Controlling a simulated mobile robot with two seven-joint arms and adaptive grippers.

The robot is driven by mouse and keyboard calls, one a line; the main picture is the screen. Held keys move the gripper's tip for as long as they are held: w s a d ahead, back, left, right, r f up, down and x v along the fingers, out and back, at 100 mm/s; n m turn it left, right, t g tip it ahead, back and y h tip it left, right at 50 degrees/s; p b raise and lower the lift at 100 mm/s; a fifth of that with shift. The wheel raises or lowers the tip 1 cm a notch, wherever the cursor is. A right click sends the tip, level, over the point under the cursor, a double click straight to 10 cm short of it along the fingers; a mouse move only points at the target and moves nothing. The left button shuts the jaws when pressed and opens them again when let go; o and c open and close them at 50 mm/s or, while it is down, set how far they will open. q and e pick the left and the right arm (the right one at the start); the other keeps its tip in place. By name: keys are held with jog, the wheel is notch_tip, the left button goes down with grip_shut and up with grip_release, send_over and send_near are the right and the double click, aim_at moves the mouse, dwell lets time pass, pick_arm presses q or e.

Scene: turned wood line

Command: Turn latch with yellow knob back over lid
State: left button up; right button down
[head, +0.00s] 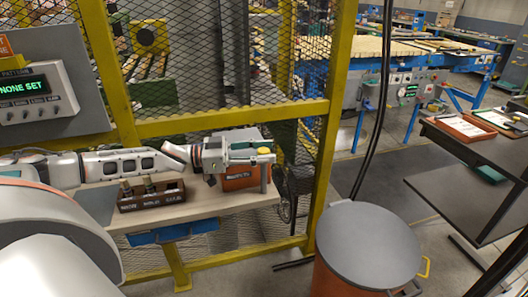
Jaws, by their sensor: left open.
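An orange box (238,182) with a dark label stands at the right end of a wooden bench. A small yellow knob (264,150) shows at its upper right, near an upright grey post (264,178). My left gripper (266,152) reaches in from the left over the box. Its jaws are open, with the yellow knob close to or between the fingertips; I cannot tell if they touch it. The gripper hides most of the lid and the latch arm, so the latch's direction cannot be made out. My right gripper is not in view.
A dark tray (151,197) with several small turned parts sits on the bench (215,207) left of the box. A yellow-framed mesh fence (200,118) rises behind. A grey-lidded drum (369,244) stands right of the bench. Dark shelving (470,190) is farther right.

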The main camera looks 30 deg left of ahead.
pick_arm(q)
jog(key=v, duration=1.2)
jog(key=shift+d, duration=0.1)
